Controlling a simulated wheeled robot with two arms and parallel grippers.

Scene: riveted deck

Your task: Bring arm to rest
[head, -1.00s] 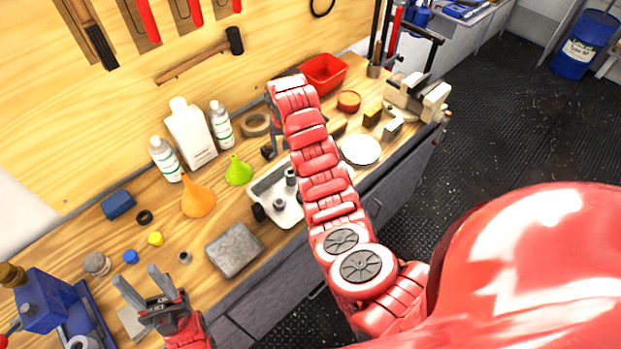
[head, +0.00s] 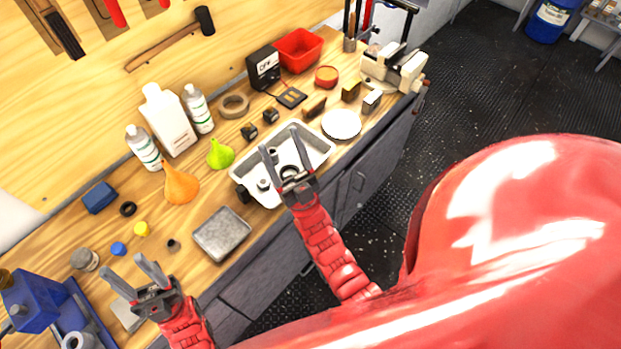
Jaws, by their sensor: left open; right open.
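My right gripper (head: 280,152) is open and empty. In the head view its fingers overlap the front part of a metal tray (head: 318,155) that holds small dark and grey parts. Whether it touches the tray I cannot tell. Its red arm comes up from below, past the bench's front edge. My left gripper (head: 130,272) is open and empty at the lower left, over the front of the wooden bench (head: 215,283). It is close to a light flat block (head: 127,313), partly hidden behind it.
A blue vise-like tool (head: 40,300) is at the left, a pale vise (head: 395,68) at the far right.

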